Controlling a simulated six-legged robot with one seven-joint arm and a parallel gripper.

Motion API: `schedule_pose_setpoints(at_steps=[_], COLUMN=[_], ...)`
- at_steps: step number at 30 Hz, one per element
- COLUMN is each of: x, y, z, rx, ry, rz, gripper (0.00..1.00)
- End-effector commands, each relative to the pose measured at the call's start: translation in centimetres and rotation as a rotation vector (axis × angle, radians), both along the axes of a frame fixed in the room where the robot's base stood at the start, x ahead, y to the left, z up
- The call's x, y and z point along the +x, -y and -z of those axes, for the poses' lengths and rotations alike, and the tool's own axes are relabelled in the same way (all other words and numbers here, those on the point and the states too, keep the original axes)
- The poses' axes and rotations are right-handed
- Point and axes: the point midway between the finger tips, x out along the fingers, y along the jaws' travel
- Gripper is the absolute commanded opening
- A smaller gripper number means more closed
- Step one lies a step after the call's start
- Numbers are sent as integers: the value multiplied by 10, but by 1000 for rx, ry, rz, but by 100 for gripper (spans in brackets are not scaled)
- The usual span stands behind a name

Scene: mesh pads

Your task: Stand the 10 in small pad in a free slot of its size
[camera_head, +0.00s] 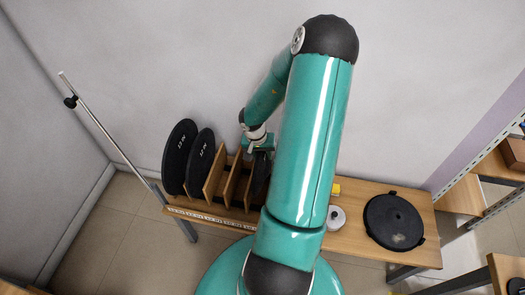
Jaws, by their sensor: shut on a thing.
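My gripper (262,148) is at the wooden rack (214,174), just left of my upper arm. It is shut on a dark pad (261,172), which stands on edge between or beside the rack's right-hand dividers. The pad's lower right part is hidden behind my arm, and I cannot read a size on it or tell whether it rests on the rack floor. Two larger black pads (180,157) with pale markings stand upright at the rack's left end. Gaps between the middle dividers (236,176) look empty.
The wooden bench (375,190) runs to the right. On it lie a black round pad (393,222), a small white round thing (335,218) and a yellow piece (336,187). A metal pole (105,140) leans at left. Shelves (495,165) stand at far right.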

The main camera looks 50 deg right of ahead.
Motion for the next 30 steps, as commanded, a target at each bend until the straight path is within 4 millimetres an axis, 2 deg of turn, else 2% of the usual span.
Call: schedule_pose_setpoints(at_steps=[30], x=[0], y=[1], z=[63], rx=[-1], ry=[0], rz=[0], gripper=[0])
